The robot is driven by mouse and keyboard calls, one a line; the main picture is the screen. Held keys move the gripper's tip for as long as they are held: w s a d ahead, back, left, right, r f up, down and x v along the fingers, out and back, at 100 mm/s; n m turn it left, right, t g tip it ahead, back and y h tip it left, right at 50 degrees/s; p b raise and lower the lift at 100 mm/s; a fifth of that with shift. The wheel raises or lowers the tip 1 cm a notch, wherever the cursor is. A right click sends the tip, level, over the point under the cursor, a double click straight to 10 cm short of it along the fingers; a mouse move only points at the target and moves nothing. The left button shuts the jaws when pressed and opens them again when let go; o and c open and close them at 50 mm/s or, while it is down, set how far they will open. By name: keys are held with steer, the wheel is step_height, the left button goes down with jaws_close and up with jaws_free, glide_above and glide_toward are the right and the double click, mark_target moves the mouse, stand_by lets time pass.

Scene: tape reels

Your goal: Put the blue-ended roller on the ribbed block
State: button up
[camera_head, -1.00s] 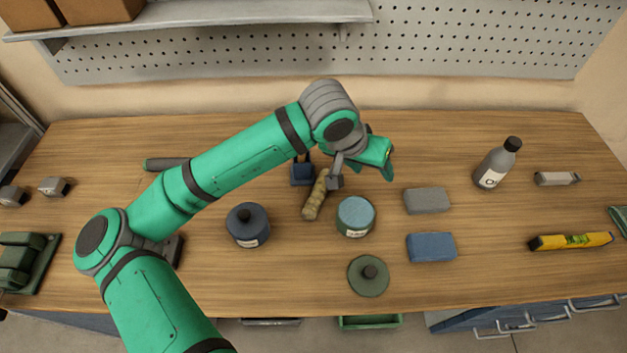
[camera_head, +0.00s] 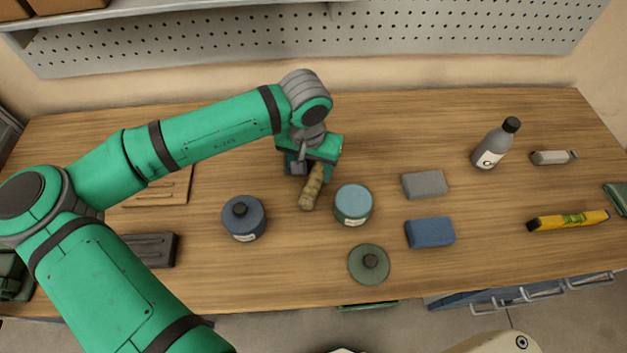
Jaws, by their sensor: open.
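A tan, mottled cylinder (camera_head: 311,190) lies on the bench below my gripper, its near end pointing toward the front. It looks like the roller, but I see no blue end; its far end is hidden by my gripper. My gripper (camera_head: 308,170) is open over that far end, and I cannot tell whether its fingers touch it. A dark grey block with long grooves (camera_head: 152,250) lies at left, partly behind my arm. A pale wooden board with lines (camera_head: 165,190) lies behind it, partly covered by my arm. I cannot tell for sure which is the ribbed block.
A dark blue lidded pot (camera_head: 243,220) stands between the grooved block and the cylinder. A teal tin (camera_head: 353,204) is close at the cylinder's right. A green lid (camera_head: 369,263), grey block (camera_head: 424,184), blue block (camera_head: 430,232), bottle (camera_head: 494,146) and yellow level (camera_head: 568,220) lie further right.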

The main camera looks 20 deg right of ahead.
mark_target(314, 179)
steer(key=f, duration=0.5)
steer(key=shift+w+d, duration=0.25)
steer(key=shift+d, duration=0.15)
steer(key=c, duration=0.5)
steer(key=shift+s, duration=0.1)
jaws_close()
steer(key=shift+r, duration=0.1)
